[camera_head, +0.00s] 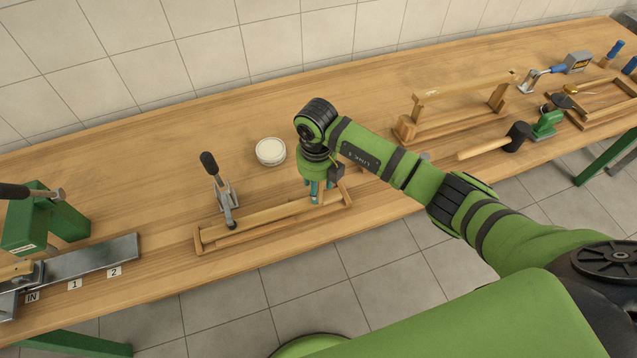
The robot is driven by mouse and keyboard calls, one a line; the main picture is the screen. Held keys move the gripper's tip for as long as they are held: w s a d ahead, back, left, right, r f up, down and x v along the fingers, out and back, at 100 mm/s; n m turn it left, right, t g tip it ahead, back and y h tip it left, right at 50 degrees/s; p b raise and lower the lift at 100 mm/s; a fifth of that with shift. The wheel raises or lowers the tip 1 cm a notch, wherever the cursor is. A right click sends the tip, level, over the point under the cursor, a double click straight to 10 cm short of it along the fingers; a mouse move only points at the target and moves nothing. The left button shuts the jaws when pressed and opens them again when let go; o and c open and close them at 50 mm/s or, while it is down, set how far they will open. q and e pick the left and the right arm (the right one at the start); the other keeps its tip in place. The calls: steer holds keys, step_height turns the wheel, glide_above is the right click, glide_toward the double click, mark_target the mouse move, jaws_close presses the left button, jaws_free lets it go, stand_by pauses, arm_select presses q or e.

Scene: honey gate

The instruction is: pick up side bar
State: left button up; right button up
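A shallow wooden frame (198,241) lies near the front edge of the table, in the middle of the view. A long wooden side bar (265,216) runs along it between its end pieces. My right gripper (317,197) points down at the right part of this bar, close to the right end piece. Its teal fingertips are at the bar, but they are small and partly covered by the wrist, so I cannot tell whether they grip it. My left gripper is out of view.
A toggle clamp (224,194) with a black handle stands just behind the frame. A round white tin (270,151) sits behind the gripper. A green press (45,222) is at left. A wooden stand (465,88) and a mallet (495,143) lie at right.

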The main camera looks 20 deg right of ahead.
jaws_close()
steer(key=shift+r, duration=0.1)
